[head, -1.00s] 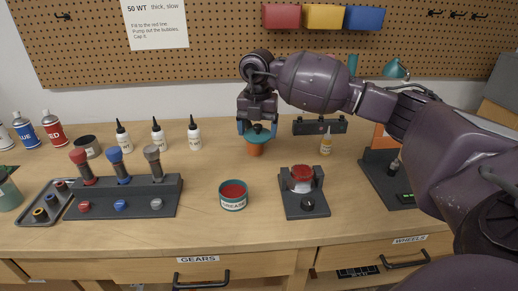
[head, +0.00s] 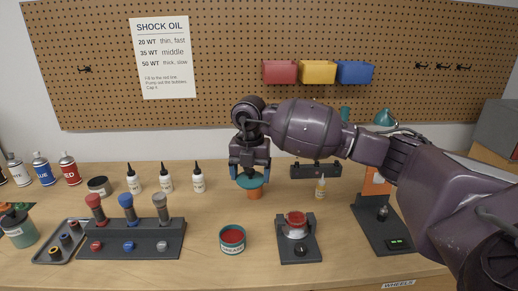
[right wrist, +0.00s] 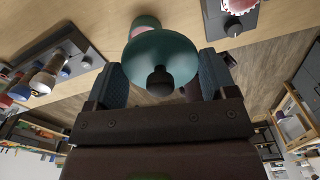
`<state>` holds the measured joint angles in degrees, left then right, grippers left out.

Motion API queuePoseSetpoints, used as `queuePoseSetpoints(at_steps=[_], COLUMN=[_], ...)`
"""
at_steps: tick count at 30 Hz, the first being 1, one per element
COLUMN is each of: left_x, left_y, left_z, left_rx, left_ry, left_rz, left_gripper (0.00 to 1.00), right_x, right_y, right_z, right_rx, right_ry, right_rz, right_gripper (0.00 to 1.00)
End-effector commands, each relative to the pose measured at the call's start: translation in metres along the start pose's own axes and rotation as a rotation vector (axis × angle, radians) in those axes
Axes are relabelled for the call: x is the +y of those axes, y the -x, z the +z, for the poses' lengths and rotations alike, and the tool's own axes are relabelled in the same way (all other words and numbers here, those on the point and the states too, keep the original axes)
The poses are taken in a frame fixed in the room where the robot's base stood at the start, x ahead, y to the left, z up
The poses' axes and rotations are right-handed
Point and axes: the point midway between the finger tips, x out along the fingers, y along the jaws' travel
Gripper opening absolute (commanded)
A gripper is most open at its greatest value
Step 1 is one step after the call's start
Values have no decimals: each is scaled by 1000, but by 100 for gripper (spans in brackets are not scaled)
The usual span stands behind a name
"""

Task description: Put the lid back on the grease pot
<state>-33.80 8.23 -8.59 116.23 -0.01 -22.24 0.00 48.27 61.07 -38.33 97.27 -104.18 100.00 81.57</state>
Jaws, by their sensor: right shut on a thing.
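The grease pot (head: 232,240) is a teal tin with a white label, standing open on the bench with red grease showing inside. My right gripper (head: 250,174) is shut on the lid (head: 250,181), a teal disc, behind the pot in the head view. In the right wrist view the lid (right wrist: 160,55) with its dark knob (right wrist: 160,80) sits between the fingers, and part of a teal pot shows beyond it. An orange cylinder (head: 254,194) shows just below the lid; I cannot tell whether they touch. My left gripper is out of view.
A dark stand with a red-topped part (head: 296,222) is right of the pot. A dark rack with coloured-handled tools (head: 130,240) is to its left. White bottles (head: 166,180) stand behind. The bench around the pot is clear.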

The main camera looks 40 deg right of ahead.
Motion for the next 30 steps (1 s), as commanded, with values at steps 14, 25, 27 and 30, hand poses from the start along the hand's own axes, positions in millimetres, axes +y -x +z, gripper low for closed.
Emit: queuePoseSetpoints(at_steps=[14,25,27,30], left_x=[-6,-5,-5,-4], left_y=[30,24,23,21], left_z=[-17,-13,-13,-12], left_rx=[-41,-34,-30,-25], left_ry=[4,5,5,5], left_rz=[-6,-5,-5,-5], left_gripper=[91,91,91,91], right_x=[38,42,42,42], right_y=[-65,-73,-77,-85], right_z=[-66,-60,-60,-60], right_rx=[1,0,0,0], right_ry=[-8,-57,-56,-56], right_rz=[0,-1,-1,-2], right_gripper=[55,55,55,55])
